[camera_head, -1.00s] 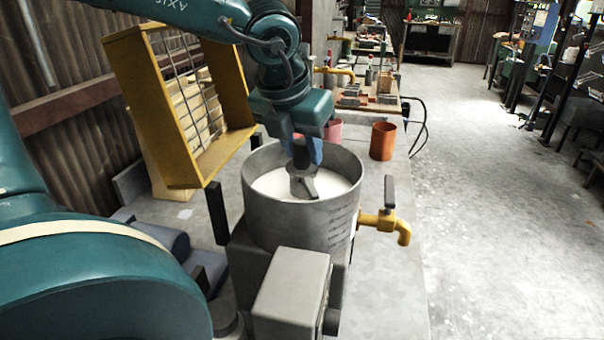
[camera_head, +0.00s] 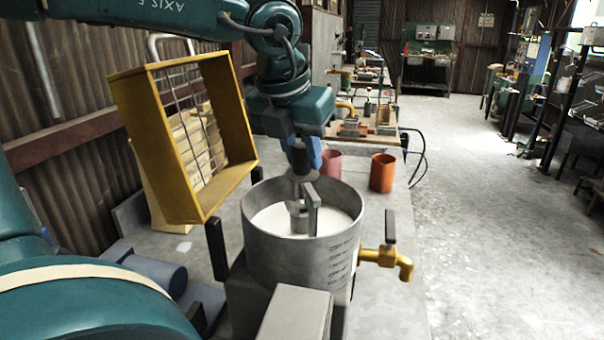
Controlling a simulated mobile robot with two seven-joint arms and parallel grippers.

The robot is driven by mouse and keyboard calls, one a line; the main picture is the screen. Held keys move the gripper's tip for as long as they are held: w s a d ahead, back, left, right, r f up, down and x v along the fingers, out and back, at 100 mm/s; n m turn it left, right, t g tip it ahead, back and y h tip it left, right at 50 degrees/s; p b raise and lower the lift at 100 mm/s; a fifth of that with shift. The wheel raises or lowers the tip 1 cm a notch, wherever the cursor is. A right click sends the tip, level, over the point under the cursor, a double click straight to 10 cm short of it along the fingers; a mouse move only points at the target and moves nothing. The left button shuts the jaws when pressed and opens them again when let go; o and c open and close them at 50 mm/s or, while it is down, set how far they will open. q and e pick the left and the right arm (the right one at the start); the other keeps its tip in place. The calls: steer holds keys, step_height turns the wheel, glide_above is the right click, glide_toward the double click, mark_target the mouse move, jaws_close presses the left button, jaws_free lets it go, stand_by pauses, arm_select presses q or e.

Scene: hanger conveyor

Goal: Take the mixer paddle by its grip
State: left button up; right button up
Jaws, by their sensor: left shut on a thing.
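The grey mixer paddle (camera_head: 313,207) stands roughly upright in a grey metal pot (camera_head: 300,257), with its lower part in or over white contents (camera_head: 272,219). My left gripper (camera_head: 304,172) comes down from above the pot and is shut on the top of the paddle, around the pot's far rim in the picture. Its fingers partly hide the grip. My right gripper is not in view.
A yellow framed sieve (camera_head: 232,130) stands tilted at the left. A yellow tap (camera_head: 388,258) juts from the pot's right side. Orange (camera_head: 382,172) and pink (camera_head: 329,163) cups stand behind. Open floor lies to the right.

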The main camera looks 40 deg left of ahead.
arm_select(q)
step_height(320, 180, up, 13)
stand_by(0.3)
